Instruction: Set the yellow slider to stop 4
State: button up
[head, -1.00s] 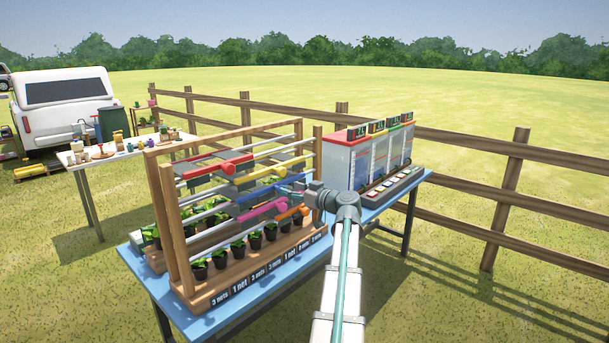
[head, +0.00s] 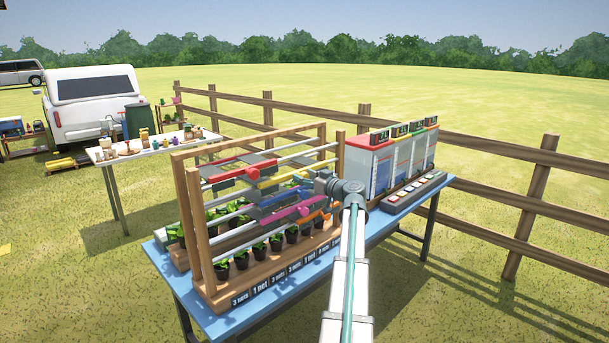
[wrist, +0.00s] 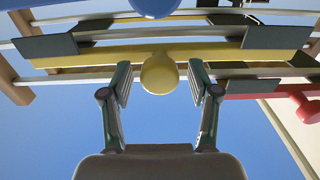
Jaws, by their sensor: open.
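The yellow slider (head: 283,178) is a flat bar with dark plates on the rails of the wooden rack (head: 192,235). In the wrist view, the yellow slider's bar (wrist: 205,60) crosses the picture, and its round yellow knob (wrist: 159,75) lies between the fingertips of my gripper (wrist: 159,85). The fingers are open on both sides of the knob, with gaps between. In the head view my gripper (head: 305,184) is at the rack's right part, and its fingers partly cover the sliders. I cannot read the slider's stop.
A red slider (head: 240,166) sits above and left. A magenta slider (head: 292,215) and an orange one (head: 318,219) sit lower. A blue knob (wrist: 155,7) is close to the yellow one. Potted plants (head: 241,260) stand below; a display unit (head: 390,160) stands right.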

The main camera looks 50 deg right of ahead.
aim_at(315, 166)
jog(key=shift+w, duration=0.25)
grip_shut()
jog(key=shift+d, duration=0.15)
jog(key=d+b, duration=0.4)
jog(key=d, duration=0.1)
jog(key=s+d+b, duration=0.1)
jog(key=d+b, duration=0.2)
jog(key=shift+s+f, duration=0.1)
jog(key=shift+f, duration=0.1)
jog(key=shift+d, duration=0.3)
jog(key=shift+s+r, duration=0.1)
jog(key=shift+r, duration=0.2)
